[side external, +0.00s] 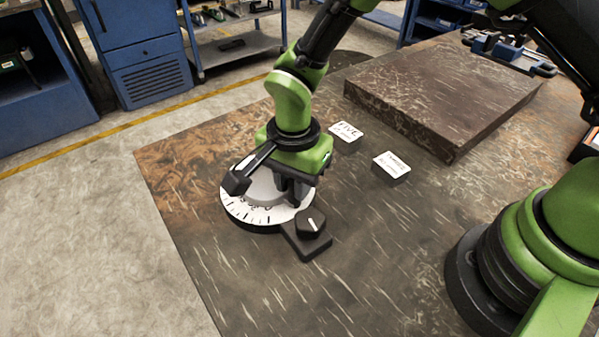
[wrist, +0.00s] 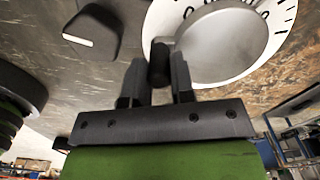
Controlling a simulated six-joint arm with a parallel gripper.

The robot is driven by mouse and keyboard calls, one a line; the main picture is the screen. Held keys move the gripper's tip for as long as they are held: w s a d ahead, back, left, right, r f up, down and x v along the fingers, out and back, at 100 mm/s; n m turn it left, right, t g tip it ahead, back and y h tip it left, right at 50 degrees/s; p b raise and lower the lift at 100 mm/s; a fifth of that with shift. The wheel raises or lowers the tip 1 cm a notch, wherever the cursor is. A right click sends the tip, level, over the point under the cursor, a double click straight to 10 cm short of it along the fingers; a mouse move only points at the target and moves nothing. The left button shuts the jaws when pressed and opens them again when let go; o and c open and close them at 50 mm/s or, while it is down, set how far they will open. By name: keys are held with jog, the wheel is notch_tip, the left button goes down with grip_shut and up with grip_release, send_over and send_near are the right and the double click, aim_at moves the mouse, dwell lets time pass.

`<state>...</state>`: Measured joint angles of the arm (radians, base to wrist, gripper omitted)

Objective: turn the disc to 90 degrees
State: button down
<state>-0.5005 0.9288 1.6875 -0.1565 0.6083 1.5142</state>
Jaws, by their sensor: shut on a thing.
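The disc (side external: 245,211) is a white dial with black tick marks and numbers, lying on the table at the left. It also shows in the wrist view (wrist: 280,25), with a raised grey hub (wrist: 220,50) at its middle. A dark upright peg (wrist: 158,62) stands at the hub's near edge. My gripper (wrist: 157,75) is shut on this peg, one finger on each side. In the side view my gripper (side external: 290,190) is low over the disc and hides part of it. A black pointer block (side external: 311,223) with a white line sits beside the disc.
Two small blocks with white handwritten cards, one (side external: 346,132) and another (side external: 391,164), stand behind the disc. A large dark slab (side external: 440,95) lies at the back right. The tabletop (side external: 230,290) in front of the disc is clear.

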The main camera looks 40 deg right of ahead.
jog(key=shift+s+a+m, duration=0.1)
jog(key=shift+a+m, duration=0.5)
jog(key=shift+m, duration=0.5)
jog(key=shift+a, duration=0.1)
jog(key=c, duration=1)
grip_release()
jog(key=shift+o, duration=0.2)
notch_tip(320, 180, up, 10)
